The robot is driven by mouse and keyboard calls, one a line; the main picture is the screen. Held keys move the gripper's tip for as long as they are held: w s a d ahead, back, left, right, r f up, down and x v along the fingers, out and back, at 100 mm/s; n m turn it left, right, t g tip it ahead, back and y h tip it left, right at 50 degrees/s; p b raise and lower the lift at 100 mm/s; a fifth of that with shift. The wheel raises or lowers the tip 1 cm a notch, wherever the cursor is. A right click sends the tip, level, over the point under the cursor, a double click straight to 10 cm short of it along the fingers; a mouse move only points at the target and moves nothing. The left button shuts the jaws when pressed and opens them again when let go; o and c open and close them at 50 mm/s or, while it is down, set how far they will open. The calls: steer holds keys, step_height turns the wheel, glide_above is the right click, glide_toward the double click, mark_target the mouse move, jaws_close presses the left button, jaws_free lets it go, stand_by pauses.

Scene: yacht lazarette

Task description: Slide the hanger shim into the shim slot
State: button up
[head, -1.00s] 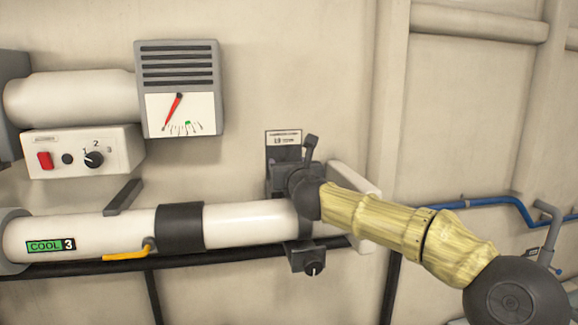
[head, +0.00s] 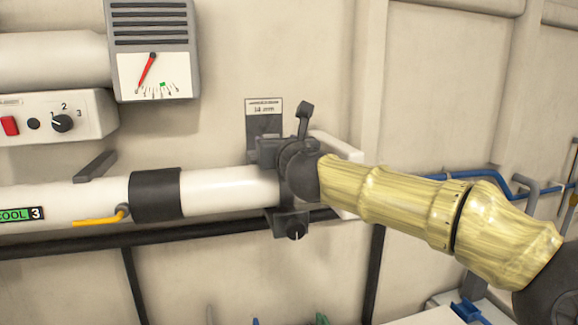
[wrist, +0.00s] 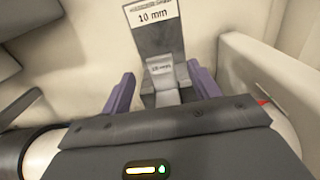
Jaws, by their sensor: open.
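In the wrist view, a small grey piece with a blurred label (wrist: 161,70), which looks like the hanger shim, stands between the two purple-grey fingers of my gripper (wrist: 161,88). The fingers are apart, one on each side of it, and I cannot tell whether either touches it. Behind it is a larger grey plate marked "10 mm" (wrist: 155,38); this labelled plate also shows in the head view (head: 264,117). I cannot make out the shim slot's opening. In the head view my dark wrist hides the fingertips and the shim.
A white pipe (head: 230,188) with a black band (head: 155,195) and yellow lever (head: 100,219) runs left of my wrist. A dark rail (head: 190,230) lies below. A gauge (head: 153,70) and switch box (head: 75,118) are upper left. A blue pipe (head: 500,186) is right.

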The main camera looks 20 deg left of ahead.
steer(key=b+v, duration=0.2)
steer(key=v, duration=0.3)
steer(key=shift+s+d+b, duration=0.2)
steer(key=shift+s+b, duration=0.15)
steer(key=shift+b, duration=0.05)
steer(key=shift+b+v, duration=1)
steer(key=shift+v, duration=0.7)
steer(key=shift+a+r, duration=0.1)
steer(key=shift+r, duration=0.05)
